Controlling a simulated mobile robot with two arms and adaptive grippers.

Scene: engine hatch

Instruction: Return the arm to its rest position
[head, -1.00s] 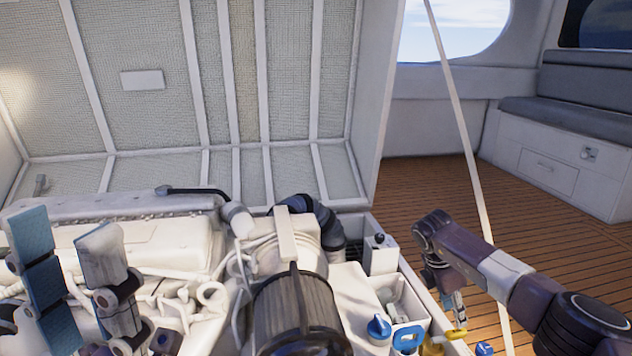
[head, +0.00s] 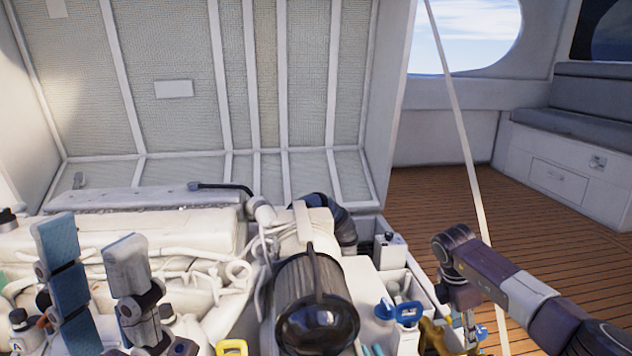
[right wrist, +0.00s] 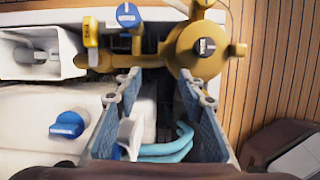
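My left gripper (head: 95,255) stands upright at the lower left of the head view, its two blue-padded fingers apart with nothing visible between them. It is in front of the white engine (head: 160,240). My right arm comes in from the lower right of the head view, and its gripper (head: 470,325) points down beside the engine bay's right side, partly cut off. In the right wrist view the right gripper (right wrist: 160,88) has its fingers well apart. Light-blue hoses (right wrist: 168,148) and a small white part show between the fingers, and I cannot tell whether they touch.
A brass valve body (right wrist: 205,48), a blue knob (right wrist: 128,15) and a yellow handle (right wrist: 90,32) lie just beyond the right fingertips. Another blue knob (right wrist: 68,124) is at left. The raised hatch (head: 230,90) stands behind the engine. Wooden floor (head: 430,200) is open at right.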

